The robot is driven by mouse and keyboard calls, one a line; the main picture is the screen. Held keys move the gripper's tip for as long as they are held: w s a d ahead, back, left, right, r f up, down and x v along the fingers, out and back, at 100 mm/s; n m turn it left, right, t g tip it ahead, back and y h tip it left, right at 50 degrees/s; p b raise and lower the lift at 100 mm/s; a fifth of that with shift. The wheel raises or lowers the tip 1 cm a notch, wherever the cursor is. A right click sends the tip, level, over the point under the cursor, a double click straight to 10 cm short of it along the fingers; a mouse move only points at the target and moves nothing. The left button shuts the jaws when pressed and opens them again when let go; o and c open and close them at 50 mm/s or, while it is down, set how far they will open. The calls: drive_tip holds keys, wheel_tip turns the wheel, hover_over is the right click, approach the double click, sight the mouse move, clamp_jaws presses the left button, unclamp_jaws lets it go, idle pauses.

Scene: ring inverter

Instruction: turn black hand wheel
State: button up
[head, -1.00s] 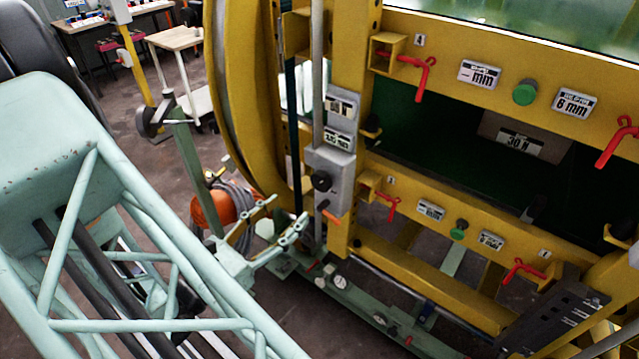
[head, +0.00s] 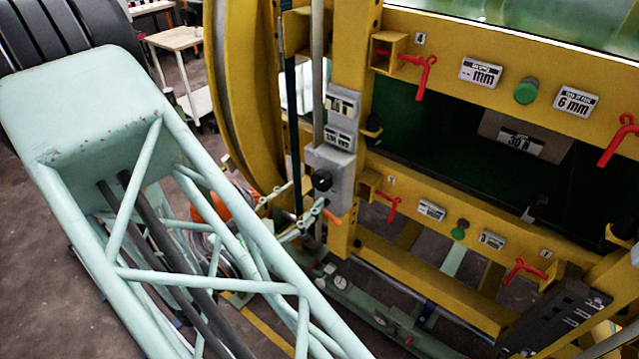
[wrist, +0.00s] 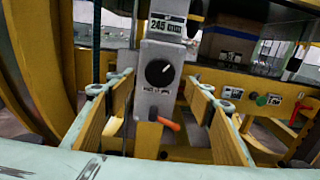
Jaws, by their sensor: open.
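A round black knob with a white pointer mark, the black hand wheel, shows on the front of a grey control box in the wrist view (wrist: 160,72) and the head view (head: 322,181). An orange-red handle (wrist: 169,124) sticks out below it. My gripper (wrist: 160,80) is open and empty. Its two fingers, pale green with yellowish inner faces, stand left and right of the box in the picture, with the knob between them. No contact with the knob shows. In the head view my gripper (head: 304,196) is just below and left of the box, partly hidden by my arm.
A yellow frame post (head: 352,120) stands right beside the grey box, and a big yellow ring (head: 240,100) stands to the left. Red clamps (head: 423,77) and green knobs (head: 525,91) sit on the yellow beams. A green rail (head: 350,295) runs low below.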

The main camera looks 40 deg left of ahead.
sight(319, 184)
drive_tip(key=shift+w+d+b, duration=0.2)
drive_tip(key=shift+w+b, duration=0.15)
drive_tip(key=shift+w, duration=3.6)
drive_tip(key=shift+c, duration=0.7)
drive_tip(key=c, duration=0.7)
